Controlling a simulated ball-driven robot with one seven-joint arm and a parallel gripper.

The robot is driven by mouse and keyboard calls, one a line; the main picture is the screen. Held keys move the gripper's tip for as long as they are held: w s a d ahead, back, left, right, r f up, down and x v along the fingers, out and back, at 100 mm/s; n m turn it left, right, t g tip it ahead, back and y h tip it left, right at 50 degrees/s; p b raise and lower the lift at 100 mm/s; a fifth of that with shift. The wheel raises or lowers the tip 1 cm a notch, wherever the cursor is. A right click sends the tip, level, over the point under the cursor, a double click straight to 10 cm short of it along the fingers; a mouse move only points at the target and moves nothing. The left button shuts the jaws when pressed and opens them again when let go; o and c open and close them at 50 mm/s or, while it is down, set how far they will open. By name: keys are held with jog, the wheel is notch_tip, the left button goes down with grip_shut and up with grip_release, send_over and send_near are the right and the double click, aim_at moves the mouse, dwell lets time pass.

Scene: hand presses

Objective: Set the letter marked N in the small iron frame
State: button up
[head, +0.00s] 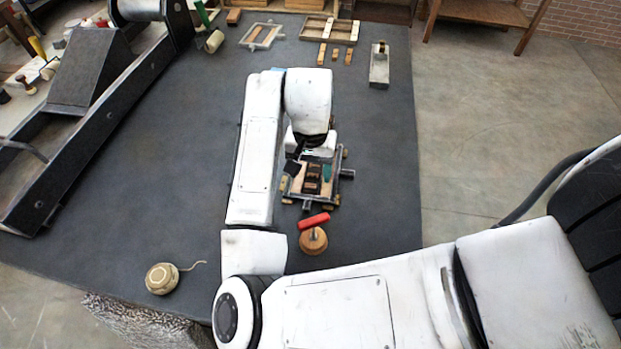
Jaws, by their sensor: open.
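The small iron frame (345,173) lies on the dark table top in front of me, right of my forearm. It holds wood-coloured and dark brown blocks (313,186) in its middle. I cannot read any letter on them, so I cannot tell which piece is marked N. My gripper (311,165) is open above the far part of the frame. Its white body hides the frame's far edge. A dark finger shows at the left. I see nothing held, but the space between the fingers is partly hidden.
A red bar (314,221) and a round wooden piece (313,241) stand close below the frame. A twine ball (161,279) lies front left. A large dark press (75,120) fills the left. Another frame (246,41), a wooden tray (313,27) and a metal block (379,68) are at the back.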

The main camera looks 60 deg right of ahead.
aim_at(311, 186)
notch_tip(311, 186, up, 8)
jog(key=shift+f, duration=0.1)
dwell(0.8)
